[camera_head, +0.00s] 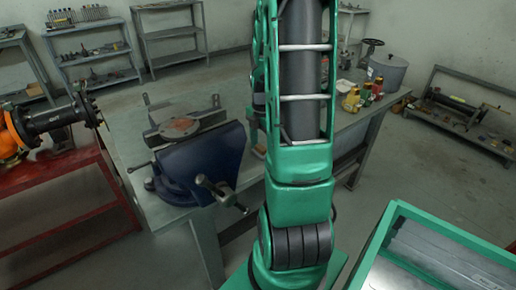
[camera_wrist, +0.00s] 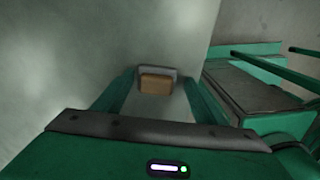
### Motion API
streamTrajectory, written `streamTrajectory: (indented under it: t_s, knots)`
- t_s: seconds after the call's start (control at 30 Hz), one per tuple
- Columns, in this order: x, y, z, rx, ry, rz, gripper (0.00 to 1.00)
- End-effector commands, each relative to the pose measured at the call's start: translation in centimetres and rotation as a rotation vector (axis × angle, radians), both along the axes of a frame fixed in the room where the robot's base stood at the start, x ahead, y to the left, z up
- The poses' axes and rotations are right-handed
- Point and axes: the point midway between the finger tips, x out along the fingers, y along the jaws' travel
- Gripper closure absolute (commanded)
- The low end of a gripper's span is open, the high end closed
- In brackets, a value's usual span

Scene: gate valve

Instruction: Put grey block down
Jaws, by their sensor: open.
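In the wrist view, a small block with a tan-brown face and a grey edge (camera_wrist: 156,84) shows between the ends of my fingers. I cannot tell whether this is the grey block, nor whether it rests on the grey surface or touches a finger. My gripper (camera_wrist: 160,77) is open, with one green finger on each side of the block. In the head view my arm fills the middle, and my gripper and the block are hidden.
A workbench (camera_head: 126,130) carries a blue vise (camera_head: 200,160), small coloured fittings (camera_head: 362,94) and a grey pot (camera_head: 387,71). A red stand (camera_head: 65,200) with a dark valve pipe (camera_head: 62,117) is at left. A low rack (camera_head: 462,110) stands at right. Grey floor is bare between.

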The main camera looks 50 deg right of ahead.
Motion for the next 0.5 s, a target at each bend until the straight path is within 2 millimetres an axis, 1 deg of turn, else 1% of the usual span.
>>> streamTrajectory:
  t_s: [0.3, 0.4, 0.5]
  knots:
    - [0.5, -0.1, 6.6, -0.008, -0.012, 0.004, 0.35]
    - [0.6, -0.1, 8.5, -0.008, -0.013, 0.005, 0.35]
    - [0.6, -0.1, 10.0, -0.007, -0.013, 0.005, 0.35]
